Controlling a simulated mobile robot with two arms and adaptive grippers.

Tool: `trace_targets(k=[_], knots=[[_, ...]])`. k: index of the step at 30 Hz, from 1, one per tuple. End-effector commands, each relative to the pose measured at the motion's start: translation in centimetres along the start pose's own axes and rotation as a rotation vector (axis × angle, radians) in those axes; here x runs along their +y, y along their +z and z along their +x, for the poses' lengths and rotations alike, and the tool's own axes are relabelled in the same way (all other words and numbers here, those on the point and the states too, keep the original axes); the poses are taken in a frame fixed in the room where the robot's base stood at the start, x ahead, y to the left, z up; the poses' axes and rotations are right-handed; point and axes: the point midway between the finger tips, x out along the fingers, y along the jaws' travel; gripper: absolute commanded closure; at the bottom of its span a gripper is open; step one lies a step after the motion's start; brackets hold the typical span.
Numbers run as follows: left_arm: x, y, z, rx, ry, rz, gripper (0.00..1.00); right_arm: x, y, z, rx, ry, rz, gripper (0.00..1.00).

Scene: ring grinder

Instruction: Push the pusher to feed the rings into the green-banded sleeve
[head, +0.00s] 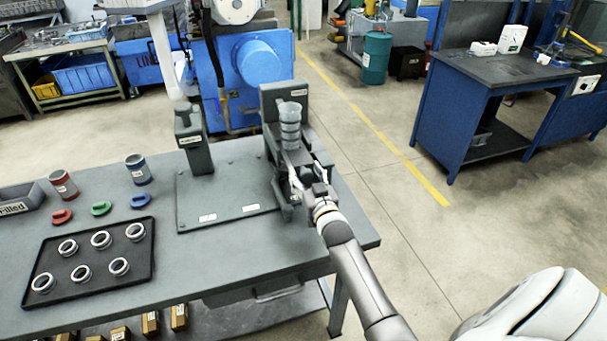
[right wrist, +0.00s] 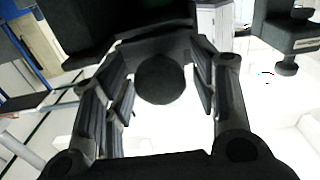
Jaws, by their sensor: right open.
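My right gripper (head: 308,180) is open at the front of the dark fixture (head: 271,100) on the right of the table. In the right wrist view, a dark round end (right wrist: 160,78), which looks like the pusher's knob, shows between the spread fingers; I cannot tell whether they touch it. A clear grey tube with ring-like bands (head: 290,125) stands upright in the fixture above my gripper. I cannot make out the green-banded sleeve; the fixture's lower part is partly hidden by my gripper. My left gripper is not in view.
A black tray (head: 60,306) holds several metal rings. Behind it stand a red-banded sleeve (head: 62,184) and a blue-banded sleeve (head: 138,169), with red, green (head: 101,208) and blue small parts. A dark post (head: 193,140) stands left of the fixture.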

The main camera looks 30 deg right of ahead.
Motion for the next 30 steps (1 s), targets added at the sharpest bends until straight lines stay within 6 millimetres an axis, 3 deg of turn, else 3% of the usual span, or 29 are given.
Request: trace_targets(k=[22,30], knots=[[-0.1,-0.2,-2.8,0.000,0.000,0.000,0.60,0.0,-0.1,-4.5,-0.002,0.000,0.001,0.46],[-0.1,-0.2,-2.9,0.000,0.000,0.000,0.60,0.0,0.1,-5.0,-0.001,0.000,0.001,0.46]])
